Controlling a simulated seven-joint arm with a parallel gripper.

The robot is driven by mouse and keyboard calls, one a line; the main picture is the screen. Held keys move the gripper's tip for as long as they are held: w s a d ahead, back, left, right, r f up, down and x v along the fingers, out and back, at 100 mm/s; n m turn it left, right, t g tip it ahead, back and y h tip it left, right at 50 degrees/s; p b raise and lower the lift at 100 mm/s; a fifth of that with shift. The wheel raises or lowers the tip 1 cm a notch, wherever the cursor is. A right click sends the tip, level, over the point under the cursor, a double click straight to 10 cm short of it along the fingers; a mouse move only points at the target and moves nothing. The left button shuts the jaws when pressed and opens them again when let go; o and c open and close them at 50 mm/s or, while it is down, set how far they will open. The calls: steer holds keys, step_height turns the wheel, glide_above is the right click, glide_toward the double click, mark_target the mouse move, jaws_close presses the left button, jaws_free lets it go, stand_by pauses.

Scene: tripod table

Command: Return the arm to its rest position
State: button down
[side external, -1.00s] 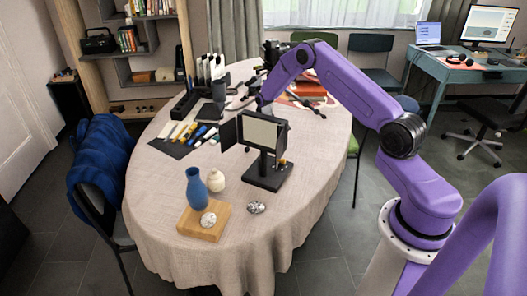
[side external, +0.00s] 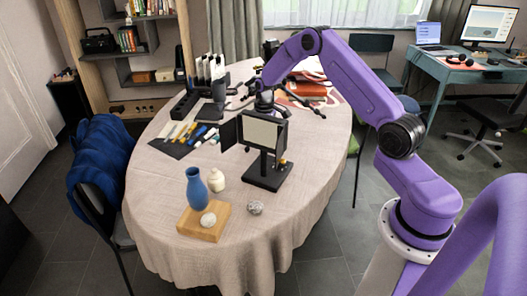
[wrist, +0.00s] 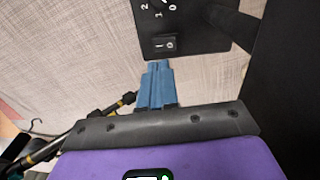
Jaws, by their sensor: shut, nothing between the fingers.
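My gripper shows in the wrist view (wrist: 158,68) with its two blue fingers together and nothing between them. The fingertips point toward a black box with a rocker switch and white digits (wrist: 166,43), over the pale tablecloth. In the side external view my wrist is behind the top of the black-framed panel on a stand (side external: 262,134), and the panel hides the fingers. The purple arm reaches over the right side of the table from its base at the lower right. I cannot tell whether the fingers touch anything.
Tripod legs (side external: 303,103) lie close to the wrist, and a tripod leg (wrist: 100,112) passes left of the fingers. The front of the table (side external: 250,262) is clear.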

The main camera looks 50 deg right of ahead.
steer(key=w+r+m+t, duration=0.3)
steer(key=w+r+t, duration=0.2)
steer(key=w+r, duration=0.45)
steer(key=s+a+r+n+y, duration=0.1)
steer(key=s+a+r, duration=0.2)
steer(key=s+a, duration=0.3)
steer(key=s+a+r+n+g, duration=0.1)
steer(key=s+a+r+n, duration=0.2)
steer(key=a, duration=0.5)
steer(key=s+a+r+y, duration=0.1)
steer(key=s+a+r, duration=0.35)
steer(key=a, duration=0.35)
steer(key=s+a+n+g, duration=0.1)
steer(key=s+a+n, duration=0.15)
steer(key=s, duration=0.55)
steer(key=s+a+n+g, duration=0.15)
steer(key=s+a, duration=0.25)
steer(key=s, duration=0.5)
steer(key=s+d+n, duration=0.2)
steer(key=s, duration=0.7)
steer(key=s+d+n+g+h, duration=0.1)
steer(key=s+d+n, duration=0.1)
steer(key=s, duration=0.7)
steer(key=shift+d+f+n+h, duration=0.3)
steer(key=shift+d, duration=0.45)
